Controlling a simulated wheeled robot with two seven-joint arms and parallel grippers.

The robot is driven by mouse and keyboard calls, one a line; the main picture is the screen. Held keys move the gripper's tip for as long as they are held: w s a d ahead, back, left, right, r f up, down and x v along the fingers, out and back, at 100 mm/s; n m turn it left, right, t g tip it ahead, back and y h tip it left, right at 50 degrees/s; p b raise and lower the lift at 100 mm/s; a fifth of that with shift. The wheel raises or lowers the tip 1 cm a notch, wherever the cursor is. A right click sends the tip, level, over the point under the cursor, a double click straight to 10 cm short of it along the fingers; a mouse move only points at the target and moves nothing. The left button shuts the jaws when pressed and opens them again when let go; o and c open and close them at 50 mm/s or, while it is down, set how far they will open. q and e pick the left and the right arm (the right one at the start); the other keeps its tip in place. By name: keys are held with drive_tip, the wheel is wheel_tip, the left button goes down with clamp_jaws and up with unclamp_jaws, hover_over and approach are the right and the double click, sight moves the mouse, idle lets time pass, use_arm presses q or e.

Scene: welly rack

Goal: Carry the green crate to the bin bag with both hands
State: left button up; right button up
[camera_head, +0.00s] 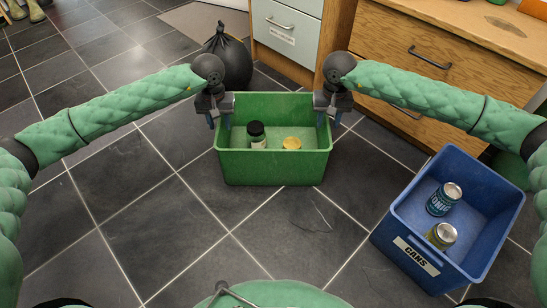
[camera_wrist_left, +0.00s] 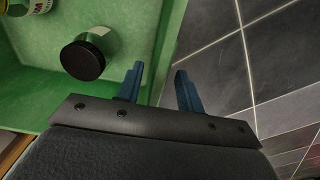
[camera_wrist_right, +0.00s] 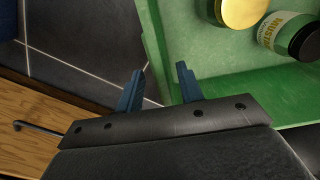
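The green crate (camera_head: 275,168) stands on the floor in front of me, holding a dark-lidded jar (camera_head: 256,135) and a gold-topped item (camera_head: 292,143). My left gripper (camera_head: 219,122) is at the crate's left wall, open, with one finger inside and one outside; the left wrist view shows a gap beside the wall (camera_wrist_left: 165,60). My right gripper (camera_head: 329,120) is open and straddles the right wall in the same way, as the right wrist view shows (camera_wrist_right: 154,45). The black tied bin bag (camera_head: 231,62) sits on the floor behind the crate, slightly left.
A blue crate (camera_head: 400,213) with a "CANS" label and two cans stands at the right front. Wooden drawers (camera_head: 420,55) and a pale cabinet (camera_head: 285,30) stand behind. Boots (camera_head: 36,10) are at the far left. The tiled floor to the left is clear.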

use_arm(q)
wheel_tip(320, 180, up, 11)
use_arm(e)
wheel_tip(320, 180, up, 12)
idle(0.8)
idle(0.4)
